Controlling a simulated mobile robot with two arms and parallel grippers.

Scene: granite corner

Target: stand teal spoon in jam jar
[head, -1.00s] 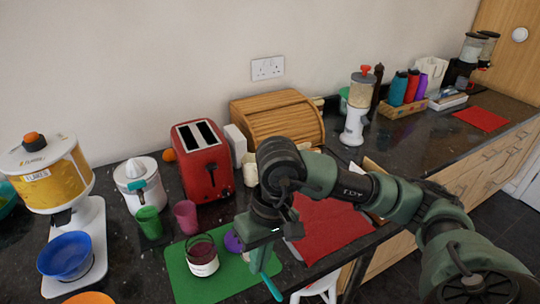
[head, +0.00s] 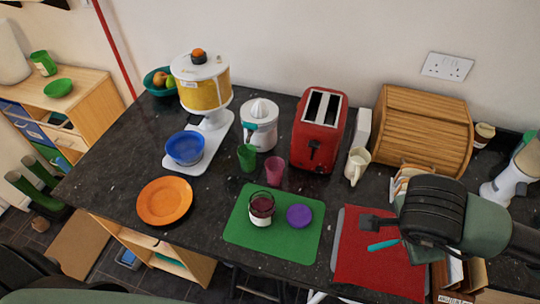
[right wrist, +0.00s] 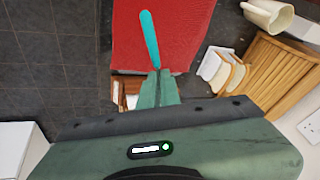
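The jam jar (head: 261,208) stands upright and open on the green mat (head: 280,241), with dark red jam inside. Its purple lid (head: 299,215) lies beside it on the right. My right gripper (head: 408,246) is over the red mat, to the right of the jar and apart from it. In the right wrist view, my right gripper (right wrist: 157,84) is shut on one end of the teal spoon (right wrist: 150,40). In the head view the spoon (head: 384,245) points left toward the jar, roughly level. My left gripper is not in view.
Behind the jar stand a green cup (head: 246,157), a pink cup (head: 275,171) and a red toaster (head: 320,131). An orange plate (head: 165,200) is on the left. A red mat (head: 365,262) lies right of the green mat. Bread slices (right wrist: 230,71) stand near my right gripper.

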